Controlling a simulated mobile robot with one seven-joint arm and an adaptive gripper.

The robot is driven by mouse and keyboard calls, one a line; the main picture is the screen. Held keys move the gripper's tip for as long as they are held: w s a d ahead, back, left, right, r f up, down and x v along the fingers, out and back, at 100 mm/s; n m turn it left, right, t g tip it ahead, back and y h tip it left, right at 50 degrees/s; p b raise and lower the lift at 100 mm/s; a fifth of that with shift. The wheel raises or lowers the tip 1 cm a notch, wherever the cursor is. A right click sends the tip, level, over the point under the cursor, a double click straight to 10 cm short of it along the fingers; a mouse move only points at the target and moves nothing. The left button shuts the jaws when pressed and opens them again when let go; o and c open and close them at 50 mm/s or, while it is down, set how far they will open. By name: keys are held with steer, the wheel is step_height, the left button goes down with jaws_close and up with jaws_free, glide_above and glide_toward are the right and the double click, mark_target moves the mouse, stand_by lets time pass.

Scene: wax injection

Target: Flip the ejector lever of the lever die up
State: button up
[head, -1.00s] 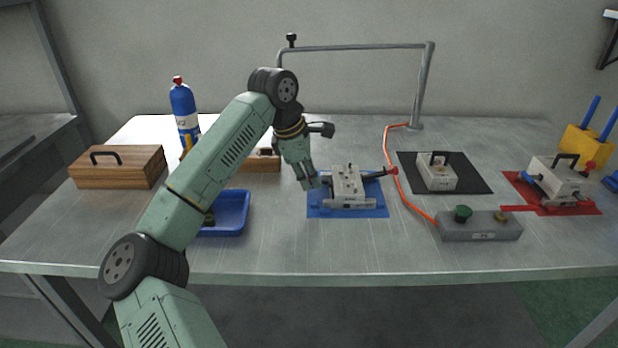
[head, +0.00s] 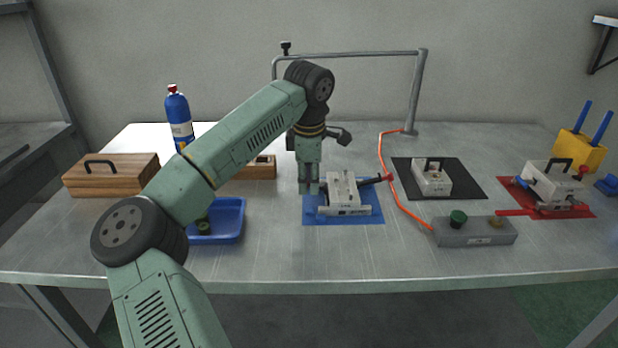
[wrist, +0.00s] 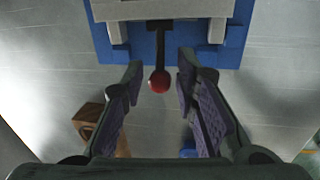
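In the wrist view the die (wrist: 165,8) is at the top edge, only partly seen. Its ejector lever, a dark bar (wrist: 160,45) with a red ball knob (wrist: 160,81), sticks out from the die toward my gripper. My gripper (head: 309,188) points down at the die's left side and hides this lever in the head view. In the wrist view my gripper (wrist: 160,68) is open, with the knob seen between its fingers; contact is not visible.
A blue tray (head: 228,238) and wooden boxes (head: 110,182) stand left. A grey control box (head: 475,232), another die (head: 432,180) and a red-mat die (head: 552,184) are right.

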step_height(320, 180, up, 12)
steer(key=s, duration=0.2)
stand_by(0.4)
steer(key=shift+s+f, duration=0.1)
